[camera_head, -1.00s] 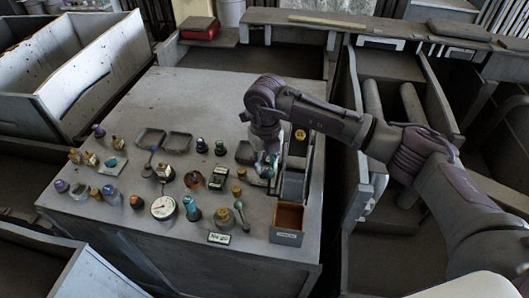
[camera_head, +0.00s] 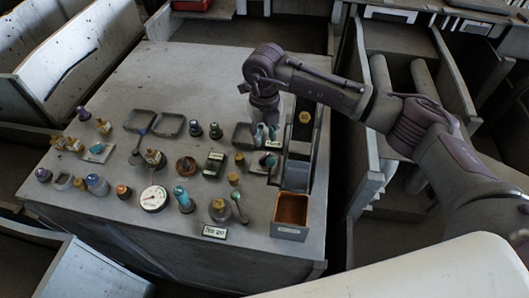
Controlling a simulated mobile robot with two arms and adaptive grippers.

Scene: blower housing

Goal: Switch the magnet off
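My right gripper (camera_head: 266,132) points down over the right part of the grey workbench (camera_head: 210,85), just left of a dark upright channel. Its two fingers look small and apart, with nothing clearly held between them. A dark block with a pale face (camera_head: 213,165) stands left of the gripper. My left gripper is not in view.
A white dial gauge (camera_head: 153,199), a teal bottle (camera_head: 183,200) and several small fittings crowd the bench front. An open-topped bin (camera_head: 290,232) with an orange-brown inside is at the right edge. Shallow dark trays (camera_head: 139,120) lie behind. The bench's back is clear.

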